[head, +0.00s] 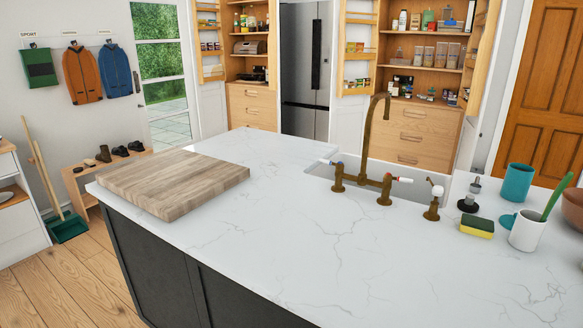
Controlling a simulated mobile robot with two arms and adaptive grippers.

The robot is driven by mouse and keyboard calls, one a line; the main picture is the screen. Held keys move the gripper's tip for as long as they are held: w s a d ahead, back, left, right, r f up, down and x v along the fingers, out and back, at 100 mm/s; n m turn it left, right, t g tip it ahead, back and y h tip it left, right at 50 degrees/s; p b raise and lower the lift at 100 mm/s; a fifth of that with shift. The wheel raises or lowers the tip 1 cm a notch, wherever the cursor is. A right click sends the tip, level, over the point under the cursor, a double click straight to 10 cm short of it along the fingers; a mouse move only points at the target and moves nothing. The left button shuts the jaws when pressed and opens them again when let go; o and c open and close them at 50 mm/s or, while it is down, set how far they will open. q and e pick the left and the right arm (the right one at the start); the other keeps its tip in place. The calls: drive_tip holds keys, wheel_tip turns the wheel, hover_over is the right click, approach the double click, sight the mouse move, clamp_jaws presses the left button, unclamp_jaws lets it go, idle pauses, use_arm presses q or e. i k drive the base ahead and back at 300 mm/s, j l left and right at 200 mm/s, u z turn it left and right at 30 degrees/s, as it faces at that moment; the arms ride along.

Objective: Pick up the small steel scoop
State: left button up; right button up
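I cannot make out a small steel scoop in the head view. Two open wooden pantry cupboards with door racks stand at the back. The left cupboard (250,97) holds jars and a bread box on its shelves. The right cupboard (425,116) holds bottles, jars and small items too small to tell apart. Its left door rack (358,68) and right door rack (482,50) hold small packs and jars. Neither of my grippers is in view.
A white island (270,235) fills the foreground. It carries a thick wooden board (172,183), a brass tap (369,130) at a sink, a sponge (477,228), a teal cup (517,182) and a white mug (527,232). Wooden floor (65,285) is free at left.

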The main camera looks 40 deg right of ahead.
sight(476, 184)
drive_tip(key=i+j+u, duration=0.4)
drive_tip(key=i, duration=0.3)
drive_tip(key=i+u, duration=0.35)
drive_tip(key=i, duration=2.5)
drive_tip(key=i+z, duration=0.3)
drive_tip(key=i, duration=0.2)
drive_tip(key=i+z, duration=0.3)
drive_tip(key=i, duration=0.15)
drive_tip(key=i+j+z, duration=0.15)
drive_tip(key=i+z, duration=0.15)
drive_tip(key=i, duration=0.2)
drive_tip(key=i+j+z, duration=0.3)
drive_tip(key=i, duration=0.15)
drive_tip(key=i+l+z, duration=0.3)
drive_tip(key=z, duration=0.15)
drive_tip(key=i+l+z, duration=0.1)
drive_tip(key=i+z, duration=0.75)
drive_tip(key=i+j+z, duration=0.15)
drive_tip(key=i+z, duration=0.3)
drive_tip(key=i, duration=2.15)
drive_tip(key=i+l+z, duration=0.1)
drive_tip(key=i+z, duration=0.55)
drive_tip(key=i, duration=0.25)
drive_tip(key=i+j+z, duration=0.65)
drive_tip(key=i, duration=0.25)
drive_tip(key=i+l+z, duration=0.5)
drive_tip(key=i+z, duration=0.75)
drive_tip(key=i+j+z, duration=0.1)
drive_tip(key=i+z, duration=0.35)
drive_tip(key=i, duration=2.15)
